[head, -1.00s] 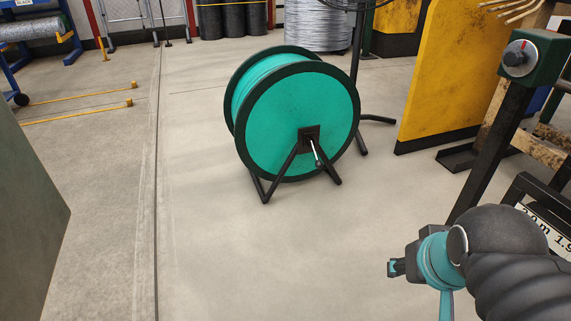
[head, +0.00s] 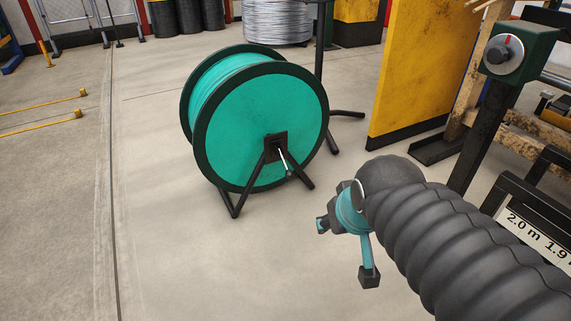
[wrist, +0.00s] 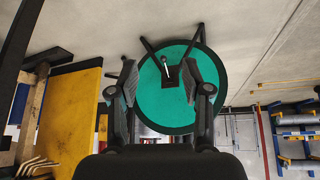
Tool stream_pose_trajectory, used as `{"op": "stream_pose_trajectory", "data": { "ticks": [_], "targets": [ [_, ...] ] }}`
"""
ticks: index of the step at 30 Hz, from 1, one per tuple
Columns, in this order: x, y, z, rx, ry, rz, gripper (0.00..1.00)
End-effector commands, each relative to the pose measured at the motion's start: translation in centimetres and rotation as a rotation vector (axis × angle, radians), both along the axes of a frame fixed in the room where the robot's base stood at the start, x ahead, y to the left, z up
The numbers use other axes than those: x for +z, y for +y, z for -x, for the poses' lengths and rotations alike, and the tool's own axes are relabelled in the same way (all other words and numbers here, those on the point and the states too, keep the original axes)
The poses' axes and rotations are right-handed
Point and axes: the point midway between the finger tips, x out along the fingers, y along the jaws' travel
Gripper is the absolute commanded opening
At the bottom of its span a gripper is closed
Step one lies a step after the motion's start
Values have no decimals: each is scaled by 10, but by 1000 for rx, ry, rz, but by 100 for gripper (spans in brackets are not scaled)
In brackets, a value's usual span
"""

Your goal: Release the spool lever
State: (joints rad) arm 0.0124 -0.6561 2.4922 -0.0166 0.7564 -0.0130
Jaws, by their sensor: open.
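The spool (head: 240,130) is a large teal reel with dark rims on a black stand, in the middle of the head view. Its lever (head: 285,160) is a short light rod with a dark tip, slanting down to the right from a dark square hub plate (head: 275,147). In the wrist view the lever (wrist: 166,67) shows small and upside down between my fingers. My gripper (wrist: 163,85) is open and empty, apart from the spool. In the head view my gripper (head: 345,250) is partly hidden by my arm, to the lower right of the lever.
A yellow panel (head: 415,75) stands right of the spool. A dark post with a green box and grey knob (head: 503,53) rises at the right. Stand legs (head: 230,205) spread on the floor.

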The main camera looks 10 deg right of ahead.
Motion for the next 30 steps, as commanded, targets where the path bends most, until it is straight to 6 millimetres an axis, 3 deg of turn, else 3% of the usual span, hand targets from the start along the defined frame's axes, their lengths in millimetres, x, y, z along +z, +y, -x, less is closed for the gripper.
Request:
{"op": "stream_pose_trajectory", "data": {
  "ticks": [8, 15, 24, 30],
  "targets": [
    [-10, -15, -119, 33, -163, 67, 49],
    [-35, -25, -213, 83, -320, 113, 49],
    [-90, -31, -305, 160, -516, 137, 49],
    [-138, -30, -345, 211, -648, 128, 49]
  ]
}}
